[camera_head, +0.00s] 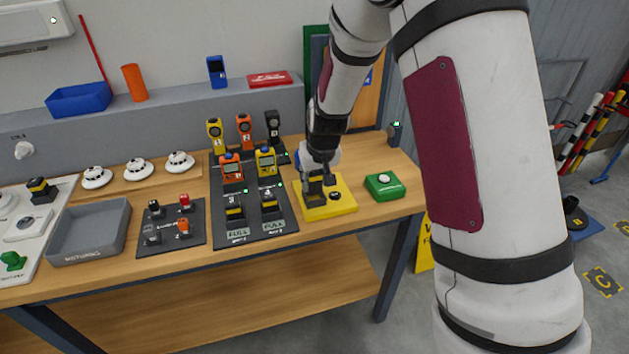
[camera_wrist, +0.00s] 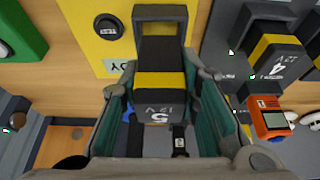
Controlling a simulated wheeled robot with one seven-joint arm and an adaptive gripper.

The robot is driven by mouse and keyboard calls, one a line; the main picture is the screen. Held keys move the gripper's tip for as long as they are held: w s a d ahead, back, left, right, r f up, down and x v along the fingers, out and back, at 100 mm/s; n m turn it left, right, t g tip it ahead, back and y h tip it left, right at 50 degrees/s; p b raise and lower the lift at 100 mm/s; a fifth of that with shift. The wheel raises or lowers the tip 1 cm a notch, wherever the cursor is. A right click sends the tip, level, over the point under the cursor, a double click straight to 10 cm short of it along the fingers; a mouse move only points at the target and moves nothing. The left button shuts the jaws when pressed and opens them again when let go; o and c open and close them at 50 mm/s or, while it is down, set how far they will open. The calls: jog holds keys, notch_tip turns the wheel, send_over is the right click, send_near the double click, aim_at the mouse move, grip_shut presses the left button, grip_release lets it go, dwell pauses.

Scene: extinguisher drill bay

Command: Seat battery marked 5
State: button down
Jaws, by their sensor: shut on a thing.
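The battery marked 5 (camera_wrist: 160,108), black with a yellow band, is between my gripper's fingers (camera_wrist: 163,82) in the wrist view. My gripper is shut on it. Its far end meets or overlaps a dark upright holder (camera_wrist: 161,13) on the yellow test station (camera_wrist: 88,45); how deep it sits I cannot tell. In the head view my gripper (camera_head: 319,165) is over the yellow station (camera_head: 343,204), and the battery is mostly hidden there. The station carries a black button marked TEST (camera_wrist: 108,27) beside the holder.
A black charger mat (camera_head: 268,232) with two batteries on bays labelled FULL lies left of the station; a battery marked 4 (camera_wrist: 276,68) shows there. A green box (camera_head: 384,187) stands to the right. A grey returns tray (camera_head: 92,232) and several gas detectors (camera_head: 245,130) are further left.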

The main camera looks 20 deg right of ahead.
jog(key=shift+r+p, duration=0.5)
jog(key=shift+r, duration=0.9)
jog(key=shift+f, duration=0.1)
